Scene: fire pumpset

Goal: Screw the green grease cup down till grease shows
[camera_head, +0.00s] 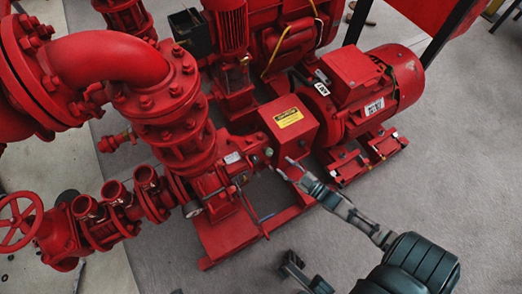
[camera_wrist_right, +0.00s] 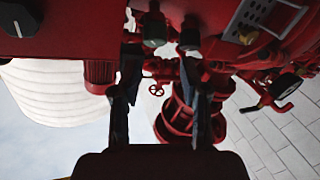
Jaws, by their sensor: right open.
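The small green grease cup (camera_head: 268,152) sits on the red bearing housing between the pump and the coupling guard. A dark green cap, which looks like the cup (camera_wrist_right: 154,30), shows near the top of the right wrist view, between the fingers' lines. My right gripper (camera_head: 284,167) reaches in from the lower right. Its fingers are apart and empty, with the tips just right of and below the cup. The fingers (camera_wrist_right: 160,60) also show in the wrist view. I cannot tell contact from these views. No grease is visible.
The red coupling guard (camera_head: 289,122) with a yellow label stands close beside the cup. The red motor (camera_head: 365,90) is to the right. Large red pipework (camera_head: 110,60) and a valve handwheel (camera_head: 18,222) are at the left. The grey floor (camera_head: 440,185) is clear at the right.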

